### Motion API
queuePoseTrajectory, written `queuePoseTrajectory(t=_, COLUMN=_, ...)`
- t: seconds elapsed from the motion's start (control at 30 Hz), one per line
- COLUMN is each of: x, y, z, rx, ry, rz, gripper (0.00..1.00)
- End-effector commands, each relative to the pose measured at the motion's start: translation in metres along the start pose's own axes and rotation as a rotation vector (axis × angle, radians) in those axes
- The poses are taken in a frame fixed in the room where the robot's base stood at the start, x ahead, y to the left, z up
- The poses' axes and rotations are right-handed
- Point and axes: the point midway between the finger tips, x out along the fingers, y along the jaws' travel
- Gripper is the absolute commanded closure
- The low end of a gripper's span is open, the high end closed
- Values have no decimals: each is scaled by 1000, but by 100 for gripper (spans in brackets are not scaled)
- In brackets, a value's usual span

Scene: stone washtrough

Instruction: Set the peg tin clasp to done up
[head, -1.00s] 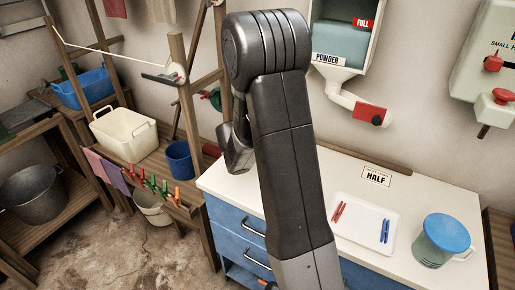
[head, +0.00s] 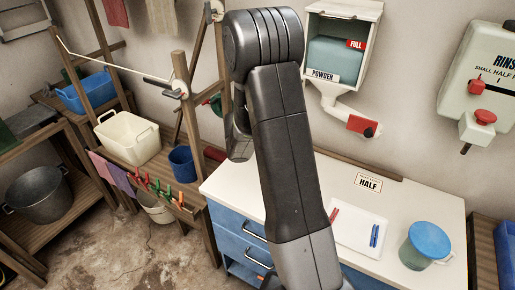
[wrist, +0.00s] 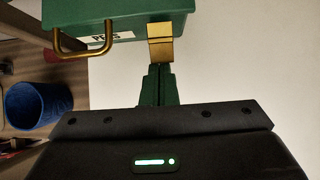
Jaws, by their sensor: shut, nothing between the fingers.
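The peg tin (wrist: 110,14) is green with a white label, partly cut by the top edge of the wrist view. A brass handle (wrist: 82,48) is on its front. The brass clasp (wrist: 160,50) is a bent plate at the tin's right part; I cannot tell whether it is done up. My gripper (wrist: 159,68) is shut and empty, its fingertips just below the clasp in the picture. I cannot tell whether they touch it. In the head view my arm hides the tin and the gripper.
A white worktop (head: 290,197) bears a white tray (head: 352,239) with pegs and a blue-lidded jug (head: 426,246). A powder dispenser (head: 342,50) hangs on the wall. A blue bucket (head: 181,163), which also shows in the wrist view (wrist: 38,104), stands left of the worktop.

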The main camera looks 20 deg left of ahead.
Motion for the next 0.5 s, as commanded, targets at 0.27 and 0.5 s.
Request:
queuePoseTrajectory(t=0.27, x=-3, y=0, z=11, rx=-1, ry=0, rz=0, gripper=100)
queuePoseTrajectory(t=0.5, x=-6, y=0, z=13, rx=-1, ry=0, rz=0, gripper=100)
